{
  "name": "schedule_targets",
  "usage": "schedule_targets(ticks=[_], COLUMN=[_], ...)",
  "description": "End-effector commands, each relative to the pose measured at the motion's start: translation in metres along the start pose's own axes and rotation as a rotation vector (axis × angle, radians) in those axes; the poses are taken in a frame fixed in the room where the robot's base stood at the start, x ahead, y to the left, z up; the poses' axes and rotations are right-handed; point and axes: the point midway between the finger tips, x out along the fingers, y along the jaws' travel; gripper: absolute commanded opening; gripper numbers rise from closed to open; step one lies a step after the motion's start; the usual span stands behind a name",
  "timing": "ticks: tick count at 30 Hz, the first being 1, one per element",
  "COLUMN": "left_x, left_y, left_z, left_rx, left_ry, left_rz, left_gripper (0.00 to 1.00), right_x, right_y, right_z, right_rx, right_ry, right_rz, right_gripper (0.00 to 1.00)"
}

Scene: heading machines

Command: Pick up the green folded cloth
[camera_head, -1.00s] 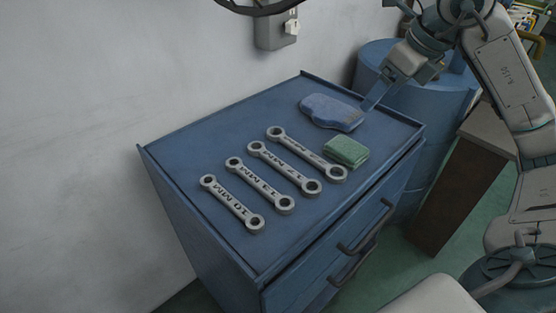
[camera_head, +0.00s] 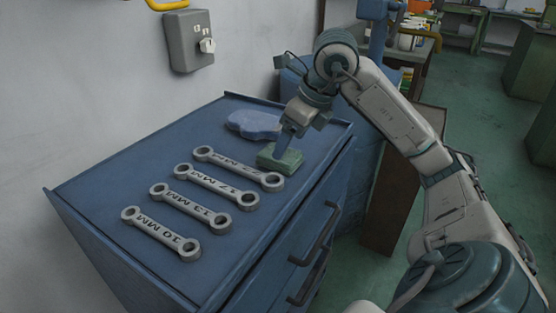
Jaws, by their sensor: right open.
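The fingers overlap in this view, so contact cannot be told. It is open and the cloth lies flat on the top. My left gripper is not in view.
Several wrenches (camera_head: 217,186) lie in a row on the cabinet (camera_head: 120,175). A blue cloth or mitt (camera_head: 252,123) lies behind the green cloth. A blue drum stands behind the cabinet. A grey switch box (camera_head: 188,42) is on the wall.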

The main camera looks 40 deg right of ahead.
Motion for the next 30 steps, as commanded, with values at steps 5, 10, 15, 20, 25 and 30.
schedule_targets(ticks=[5,10,15,20,25,30], left_x=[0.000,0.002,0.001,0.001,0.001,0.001], left_y=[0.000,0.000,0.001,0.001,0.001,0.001], left_z=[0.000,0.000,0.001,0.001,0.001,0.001], left_rx=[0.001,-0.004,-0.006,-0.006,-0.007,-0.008], left_ry=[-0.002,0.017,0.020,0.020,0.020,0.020], left_rz=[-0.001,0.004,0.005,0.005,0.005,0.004], left_gripper=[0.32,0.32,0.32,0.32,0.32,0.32], right_x=[0.023,0.044,0.048,0.048,0.047,0.047], right_y=[0.002,0.001,0.000,0.000,0.000,0.000], right_z=[0.005,0.005,0.005,0.005,0.005,0.005], right_rx=[0.000,0.000,0.001,0.001,0.001,0.000], right_ry=[0.001,0.003,0.001,0.001,0.001,0.001], right_rz=[0.007,0.002,-0.001,-0.001,-0.001,-0.001], right_gripper=[0.75,0.75,0.75,0.69,0.41,0.41])
